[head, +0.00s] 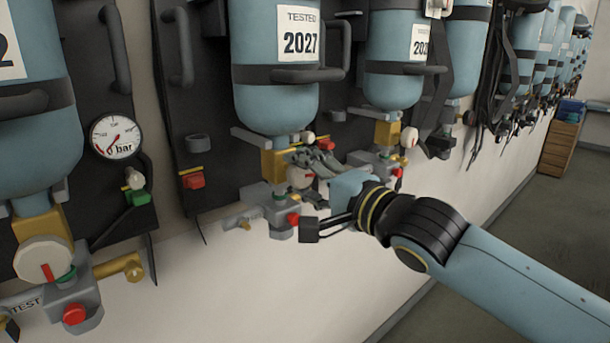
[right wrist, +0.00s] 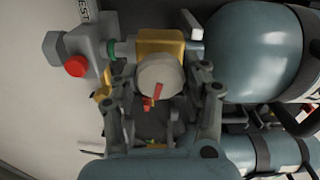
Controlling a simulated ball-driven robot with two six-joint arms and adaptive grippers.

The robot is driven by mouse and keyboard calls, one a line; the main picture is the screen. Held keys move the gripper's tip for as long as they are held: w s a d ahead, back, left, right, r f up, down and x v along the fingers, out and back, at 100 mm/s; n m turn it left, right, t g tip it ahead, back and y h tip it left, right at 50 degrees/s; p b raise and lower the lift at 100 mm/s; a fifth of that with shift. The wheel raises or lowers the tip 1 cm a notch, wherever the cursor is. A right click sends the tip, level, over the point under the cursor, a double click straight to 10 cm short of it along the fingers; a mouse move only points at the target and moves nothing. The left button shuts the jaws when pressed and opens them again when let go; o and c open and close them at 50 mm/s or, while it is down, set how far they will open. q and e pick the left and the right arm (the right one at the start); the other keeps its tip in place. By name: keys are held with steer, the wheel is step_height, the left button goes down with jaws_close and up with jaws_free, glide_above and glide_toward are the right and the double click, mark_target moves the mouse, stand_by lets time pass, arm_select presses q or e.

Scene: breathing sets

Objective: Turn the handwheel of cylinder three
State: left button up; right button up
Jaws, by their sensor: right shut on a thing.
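The cylinder in front of my right gripper is light blue and hangs neck down (head: 276,105), with a label reading TESTED 2027. Its brass valve (head: 272,163) carries a round off-white handwheel (right wrist: 160,73) with a red mark. No number three is readable on it. My right gripper (head: 308,172) comes in from the right and is shut on the handwheel, one finger at each side in the right wrist view. In the head view the fingers hide much of the wheel. My left gripper is not in view.
A neighbouring set at left has its own handwheel (head: 43,259) and a pressure gauge (head: 116,136). Another cylinder (head: 393,60) hangs close on the right. A grey regulator with a red knob (right wrist: 76,66) sits beside the valve. Open floor lies at right by a wooden cabinet (head: 560,146).

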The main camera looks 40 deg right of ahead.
steer(key=m, duration=0.5)
steer(key=shift+f+m, duration=0.15)
steer(key=shift+m, duration=0.15)
steer(key=m, duration=0.5)
steer(key=shift+m, duration=0.3)
steer(key=o, duration=1.2)
steer(key=shift+c, duration=0.2)
